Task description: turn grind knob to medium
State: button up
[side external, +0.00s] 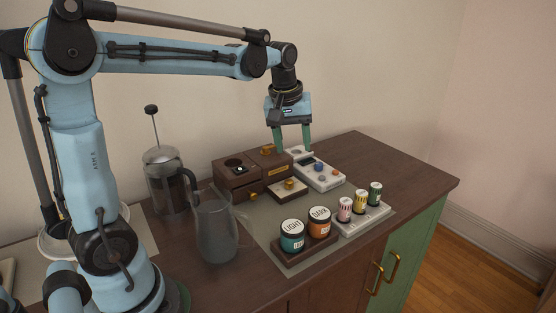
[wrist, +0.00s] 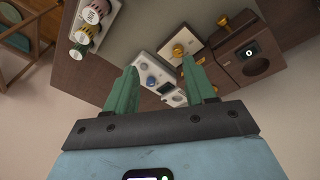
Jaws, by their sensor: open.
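A brown wooden grinder-like unit (side external: 231,182) stands at the back of the counter, with a dark round opening on top; it is also at the right of the wrist view (wrist: 283,43). A cream plate beside it carries a brass knob (side external: 289,183), seen in the wrist view too (wrist: 178,50). Another brass piece (side external: 267,150) sits on the unit's rear block. No grind markings are readable, so I cannot tell the setting. My gripper (side external: 293,149) is open and empty, pointing down above the rear of these units; its green fingers are apart in the wrist view (wrist: 160,66).
Two tins (side external: 292,236) and a rack of several small canisters (side external: 361,210) stand in front. A glass jug (side external: 216,229) and French press (side external: 166,180) stand left. The counter's right end is clear.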

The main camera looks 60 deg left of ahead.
aim_at(289, 181)
jog(key=w+a+f+n+g, duration=0.2)
jog(key=w+a+f+n, duration=0.1)
jog(key=w+a+n, duration=0.3)
jog(key=shift+m+h, duration=0.3)
jog(key=f, duration=0.4)
jog(key=s+f, duration=0.1)
jog(key=f, duration=0.3)
jog(key=a+f, duration=0.1)
jog(key=f, duration=0.3)
jog(key=shift+s+f, duration=0.2)
jog(key=shift+s, duration=0.05)
grip_shut()
